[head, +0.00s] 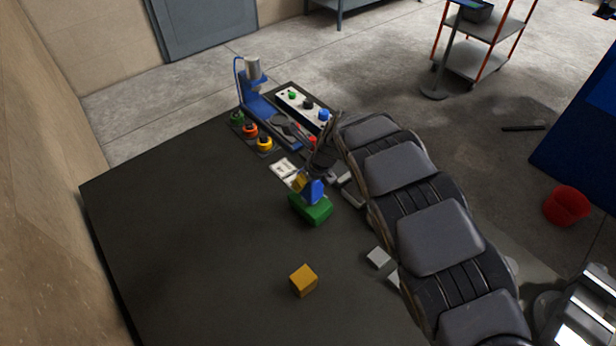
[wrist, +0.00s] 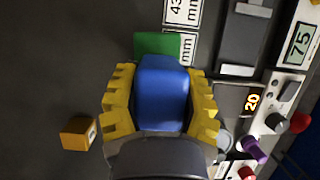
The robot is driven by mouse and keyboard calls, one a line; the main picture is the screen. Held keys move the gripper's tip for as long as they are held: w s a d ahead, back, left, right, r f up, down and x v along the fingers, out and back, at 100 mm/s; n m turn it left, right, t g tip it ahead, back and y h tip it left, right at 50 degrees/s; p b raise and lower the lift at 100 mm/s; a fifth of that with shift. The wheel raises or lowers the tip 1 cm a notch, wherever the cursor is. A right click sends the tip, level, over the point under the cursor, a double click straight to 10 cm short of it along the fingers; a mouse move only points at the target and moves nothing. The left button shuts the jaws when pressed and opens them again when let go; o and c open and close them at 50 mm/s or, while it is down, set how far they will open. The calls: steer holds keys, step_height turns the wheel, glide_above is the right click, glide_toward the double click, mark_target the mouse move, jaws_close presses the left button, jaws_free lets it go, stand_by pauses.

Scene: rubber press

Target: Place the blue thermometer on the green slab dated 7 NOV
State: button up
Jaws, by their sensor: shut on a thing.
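A blue block-shaped thing, which I take for the thermometer (head: 314,191), is between the yellow fingers of my gripper (head: 300,183). In the wrist view the blue thermometer (wrist: 162,92) fills the space between both fingers of my gripper (wrist: 160,100), which is shut on it. The green slab (head: 311,209) lies on the dark table under the thermometer in the head view. In the wrist view part of the green slab (wrist: 157,44) shows beyond the thermometer; the rest is hidden. I cannot tell whether they touch. No date is readable on the slab.
A yellow-orange block (head: 303,280) stands on the table (head: 190,240). A blue press (head: 254,90), a panel with coloured knobs (head: 305,103) and several coloured round pieces (head: 250,131) are at the back. White labels (wrist: 183,12) lie beyond the slab. The left table area is clear.

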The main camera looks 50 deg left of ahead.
steer(key=shift+f, duration=0.15)
steer(key=o, duration=1)
steer(key=shift+o, duration=0.2)
steer(key=shift+r, duration=0.3)
steer(key=v, duration=1.2)
steer(key=shift+r, duration=0.15)
